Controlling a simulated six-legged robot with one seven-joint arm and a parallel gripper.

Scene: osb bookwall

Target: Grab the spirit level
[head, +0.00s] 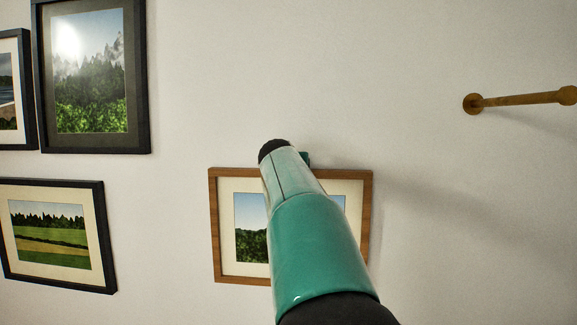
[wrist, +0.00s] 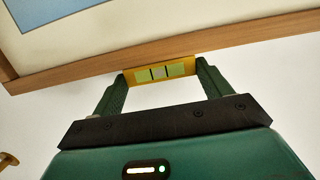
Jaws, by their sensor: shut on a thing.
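The spirit level (wrist: 160,72) is a small yellow bar with a pale green vial, seen in the wrist view. My gripper (wrist: 162,76) has one finger at each end of it and is shut on it. In the head view my arm hides the gripper and the level, and covers the middle of the same wooden frame (head: 227,274).
Black-framed pictures (head: 146,80) (head: 104,240) hang on the white wall at the left. A brass-coloured rail (head: 520,99) sticks out at the upper right. The wall between the rail and the wooden frame is bare.

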